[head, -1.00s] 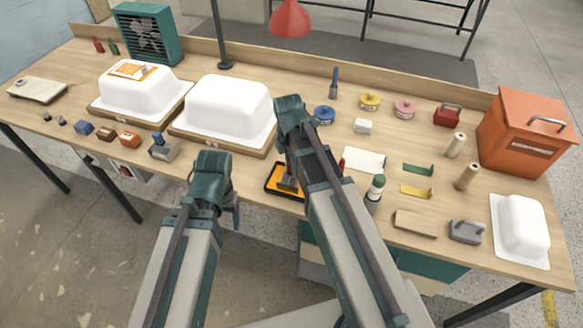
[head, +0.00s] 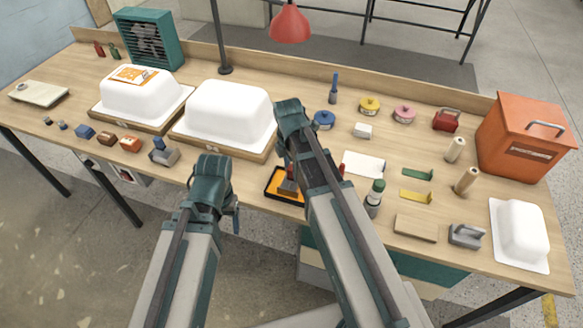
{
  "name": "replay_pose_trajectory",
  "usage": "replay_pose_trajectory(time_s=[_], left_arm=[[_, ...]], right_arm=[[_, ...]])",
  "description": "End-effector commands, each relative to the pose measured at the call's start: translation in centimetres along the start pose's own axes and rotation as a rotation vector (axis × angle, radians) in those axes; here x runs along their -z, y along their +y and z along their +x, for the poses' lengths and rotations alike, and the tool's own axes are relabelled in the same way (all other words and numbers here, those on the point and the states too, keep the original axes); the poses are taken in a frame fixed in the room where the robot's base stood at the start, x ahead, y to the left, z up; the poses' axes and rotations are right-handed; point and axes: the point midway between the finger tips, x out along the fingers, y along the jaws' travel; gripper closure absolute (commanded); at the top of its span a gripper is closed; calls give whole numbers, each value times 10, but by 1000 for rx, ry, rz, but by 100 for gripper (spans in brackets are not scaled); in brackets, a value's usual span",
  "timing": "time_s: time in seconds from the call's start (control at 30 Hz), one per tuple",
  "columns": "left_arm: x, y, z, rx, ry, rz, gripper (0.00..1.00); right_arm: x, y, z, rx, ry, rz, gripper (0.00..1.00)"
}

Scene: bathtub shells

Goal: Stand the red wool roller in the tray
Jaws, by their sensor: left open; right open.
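The tray (head: 272,192), black-rimmed with an orange inside, lies at the table's front edge, partly covered by my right arm. My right gripper (head: 288,188) is over the tray, pointing down and open. A small dark reddish patch (head: 288,171) shows at this gripper; I cannot tell whether it is the red wool roller. A small red piece (head: 342,169) also shows just right of my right arm, mostly hidden, and I cannot identify it. My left gripper (head: 236,220) is open, in front of the table edge and left of the tray, mostly hidden behind its own arm.
Two white tub shells (head: 228,108) (head: 140,92) stand on wooden boards at left. A green-capped bottle (head: 374,198) stands close right of my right arm. An orange box (head: 520,145) and a small white shell (head: 519,232) are at right.

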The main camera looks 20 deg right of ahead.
Motion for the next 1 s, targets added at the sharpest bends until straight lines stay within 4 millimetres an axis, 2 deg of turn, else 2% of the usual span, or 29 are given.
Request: replay_pose_trajectory(time_s=[0.7,0.83,1.0], left_arm=[[-6,-10,-103,0,0,1,28],[-7,-11,-114,0,0,2,28],[-7,-11,-117,0,0,2,28]], right_arm=[[0,0,-104,0,0,0,33],[0,0,-115,0,0,0,33],[0,0,-118,0,0,0,33]])
